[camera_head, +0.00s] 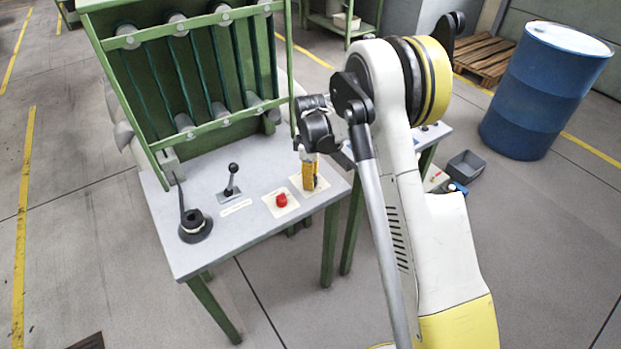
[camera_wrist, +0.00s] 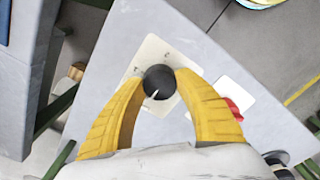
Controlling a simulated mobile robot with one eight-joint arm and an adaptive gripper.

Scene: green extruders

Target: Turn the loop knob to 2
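The loop knob (camera_wrist: 159,80) is a round black knob with a white pointer line, in the middle of the wrist view. The line points down and slightly left in that view. The knob sits on a pale square plate (camera_wrist: 152,52) with small marks at its left, too small to read. My gripper (camera_wrist: 159,79) has its two yellow fingers on either side of the knob, the tips appearing to touch it. In the head view my gripper (camera_head: 309,182) points down over the plate at the table's right; the knob is mostly hidden there.
A red button (camera_head: 281,200) stands on its own plate left of my gripper. A black lever (camera_head: 232,181) and a round black base with a handle (camera_head: 195,225) are farther left on the grey table (camera_head: 240,240). A green roller frame (camera_head: 150,90) rises behind. A blue barrel (camera_head: 540,95) stands at the right.

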